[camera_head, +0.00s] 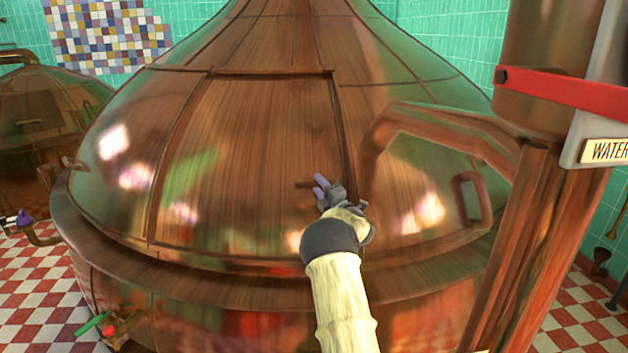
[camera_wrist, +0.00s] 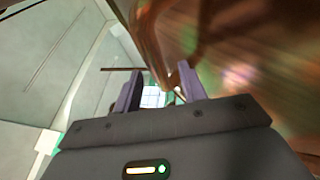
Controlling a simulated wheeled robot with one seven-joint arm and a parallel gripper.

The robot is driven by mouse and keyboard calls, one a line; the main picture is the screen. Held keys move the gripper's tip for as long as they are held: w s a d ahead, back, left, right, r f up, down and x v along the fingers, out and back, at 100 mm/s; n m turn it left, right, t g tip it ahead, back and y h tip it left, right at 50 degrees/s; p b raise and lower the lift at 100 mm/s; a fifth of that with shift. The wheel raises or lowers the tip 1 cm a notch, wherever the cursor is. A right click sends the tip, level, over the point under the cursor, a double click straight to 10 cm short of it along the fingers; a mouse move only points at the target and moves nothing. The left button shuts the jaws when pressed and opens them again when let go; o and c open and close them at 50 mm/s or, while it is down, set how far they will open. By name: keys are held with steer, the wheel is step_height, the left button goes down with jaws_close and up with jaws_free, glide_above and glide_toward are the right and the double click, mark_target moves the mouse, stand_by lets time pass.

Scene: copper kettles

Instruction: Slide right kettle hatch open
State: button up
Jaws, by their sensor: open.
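The large domed copper kettle (camera_head: 420,80) fills the middle of the head view. Its hatch (camera_head: 240,150) is a tall curved panel on the front of the dome, outlined by dark seams at its top and sides. A small handle (camera_head: 304,184) sticks out near the hatch's right edge. My gripper (camera_head: 319,185) is just right of this handle, its fingers pointing left and up. It is open, and its two fingers stand apart in the wrist view (camera_wrist: 160,85). Whether a finger touches the handle I cannot tell. No opening into the kettle shows.
A thick copper pipe (camera_head: 545,210) bends down to the right of my arm. A red band (camera_head: 570,90) and a water sign (camera_head: 608,151) are at the upper right. A smaller kettle (camera_head: 35,115) stands at the left. A green-handled valve (camera_head: 92,323) is at lower left.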

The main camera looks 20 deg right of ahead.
mark_target(317, 183)
steer(key=shift+w+a+r, duration=0.15)
steer(key=shift+w+r, duration=0.15)
steer(key=shift+w, duration=0.2)
steer(key=shift+w+d+r, duration=0.2)
steer(key=shift+w+d, duration=0.35)
steer(key=shift+w, duration=0.3)
steer(key=shift+w+a, duration=0.15)
steer(key=shift+a, duration=0.1)
jaws_close()
steer(key=shift+a, duration=0.15)
